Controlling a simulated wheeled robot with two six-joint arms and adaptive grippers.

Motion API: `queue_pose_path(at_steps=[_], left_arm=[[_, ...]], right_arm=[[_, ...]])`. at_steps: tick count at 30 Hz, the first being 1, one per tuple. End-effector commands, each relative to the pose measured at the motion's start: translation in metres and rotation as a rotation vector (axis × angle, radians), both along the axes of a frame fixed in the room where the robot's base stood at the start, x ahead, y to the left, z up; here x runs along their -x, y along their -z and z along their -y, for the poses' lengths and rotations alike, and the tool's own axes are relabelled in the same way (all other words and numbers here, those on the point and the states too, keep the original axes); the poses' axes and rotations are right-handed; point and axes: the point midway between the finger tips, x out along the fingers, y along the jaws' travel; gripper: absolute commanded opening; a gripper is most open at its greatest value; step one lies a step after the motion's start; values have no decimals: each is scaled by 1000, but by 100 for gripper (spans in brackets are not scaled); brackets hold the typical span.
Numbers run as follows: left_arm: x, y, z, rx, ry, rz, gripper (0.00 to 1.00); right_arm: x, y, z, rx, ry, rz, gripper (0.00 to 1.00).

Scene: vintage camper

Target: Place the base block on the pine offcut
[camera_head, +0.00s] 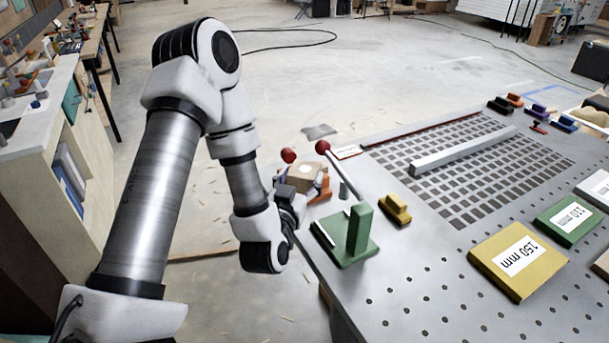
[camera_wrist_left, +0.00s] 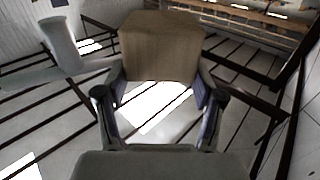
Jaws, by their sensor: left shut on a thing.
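My left gripper (camera_head: 297,186) is at the left edge of the grey perforated table. It is shut on a tan wooden block, which I take to be the base block (camera_head: 305,174). In the left wrist view the block (camera_wrist_left: 160,45) sits between the two fingertips (camera_wrist_left: 160,78), its plain brown face towards the camera. I cannot pick out the pine offcut for certain in either view. My right gripper is not in view.
A green clamp-like fixture (camera_head: 358,232) stands close to the left gripper, near red-knobbed levers (camera_head: 323,147). A yellow block (camera_head: 396,208) is beside it. A grey bar (camera_head: 462,152) lies on the slotted grid. Labelled yellow (camera_head: 485,272) and green (camera_head: 556,228) plates lie right.

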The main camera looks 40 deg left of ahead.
Motion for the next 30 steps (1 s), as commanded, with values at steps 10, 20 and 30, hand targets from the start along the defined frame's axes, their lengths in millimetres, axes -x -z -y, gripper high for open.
queue_pose_path(at_steps=[10,20,30], left_arm=[[-25,13,-19,5,10,10,29],[-72,8,-56,2,13,2,29],[-110,13,-85,1,14,2,29]], right_arm=[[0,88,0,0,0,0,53],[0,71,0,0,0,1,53],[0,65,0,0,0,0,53]])
